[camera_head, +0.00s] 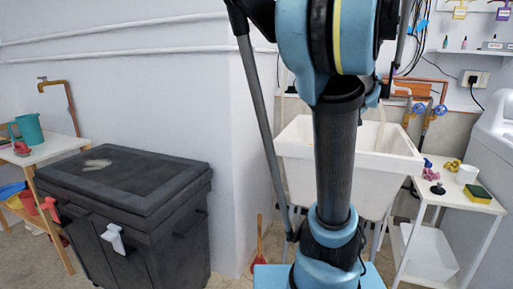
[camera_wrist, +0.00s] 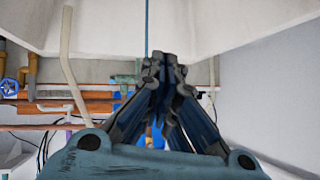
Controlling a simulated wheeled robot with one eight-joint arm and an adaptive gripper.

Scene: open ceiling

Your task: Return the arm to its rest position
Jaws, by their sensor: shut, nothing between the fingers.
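My gripper (camera_wrist: 165,62) shows in the wrist view, its two dark fingers meeting at the tips with nothing between them. Behind and above it is the white sink (camera_wrist: 220,25). In the head view my blue and black arm rises through the middle of the picture, in front of the white sink (camera_head: 297,150). My gripper is not visible in the head view. I cannot tell how far the fingertips are from the sink.
A dark lidded bin (camera_head: 130,215) stands at the left beside a wooden shelf (camera_head: 60,147) with a teal jug (camera_head: 29,130). A white side table (camera_head: 455,200) with a sponge (camera_head: 477,194) and a cup (camera_head: 466,174) stands right. Pipes with blue valves (camera_head: 418,108) run behind the sink.

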